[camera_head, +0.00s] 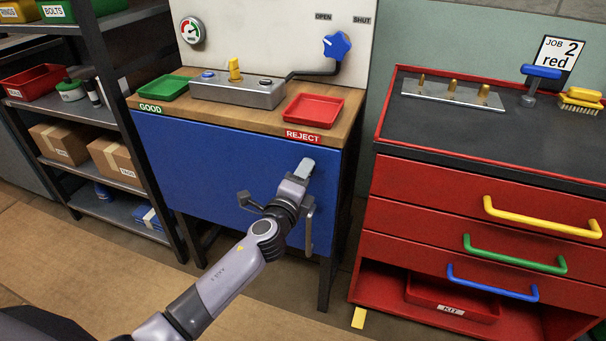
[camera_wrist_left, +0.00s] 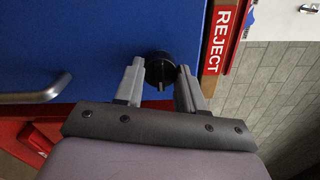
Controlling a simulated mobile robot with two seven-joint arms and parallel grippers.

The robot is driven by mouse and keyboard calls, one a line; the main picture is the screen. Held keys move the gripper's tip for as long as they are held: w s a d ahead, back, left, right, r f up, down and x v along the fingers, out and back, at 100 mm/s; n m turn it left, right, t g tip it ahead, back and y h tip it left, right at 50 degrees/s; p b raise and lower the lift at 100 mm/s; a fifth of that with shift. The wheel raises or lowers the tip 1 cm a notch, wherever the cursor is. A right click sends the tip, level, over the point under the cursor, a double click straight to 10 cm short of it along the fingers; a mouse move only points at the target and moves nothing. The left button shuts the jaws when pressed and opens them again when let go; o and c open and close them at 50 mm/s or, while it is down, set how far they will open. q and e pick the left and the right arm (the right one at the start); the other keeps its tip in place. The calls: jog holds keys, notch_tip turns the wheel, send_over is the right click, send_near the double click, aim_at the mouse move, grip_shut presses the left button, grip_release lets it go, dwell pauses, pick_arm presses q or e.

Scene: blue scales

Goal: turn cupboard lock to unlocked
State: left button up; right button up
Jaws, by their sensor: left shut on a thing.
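The cupboard (camera_head: 205,165) is a blue box with a wooden top, and its blue front (camera_wrist_left: 80,40) fills much of the left wrist view. The lock (camera_wrist_left: 160,68) is a round black knob with a small light tab pointing down in that view. My left gripper (camera_wrist_left: 161,72) has one finger on each side of the lock and is shut on it. In the head view my left gripper (camera_head: 306,168) is against the upper right of the cupboard front and hides the lock. My right gripper is in neither view.
A grey bar handle (camera_head: 309,228) is on the cupboard front below the lock; it also shows in the left wrist view (camera_wrist_left: 38,92). The red drawer unit (camera_head: 450,215) stands to the right, past a narrow gap. A shelf (camera_head: 110,175) stands left.

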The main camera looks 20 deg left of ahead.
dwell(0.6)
pick_arm(q)
jog(key=o, duration=1.1)
jog(key=shift+c, duration=0.2)
jog(key=s, duration=0.7)
jog(key=shift+a+p, duration=0.15)
jog(key=shift+p, duration=0.3)
jog(key=shift+s, duration=0.1)
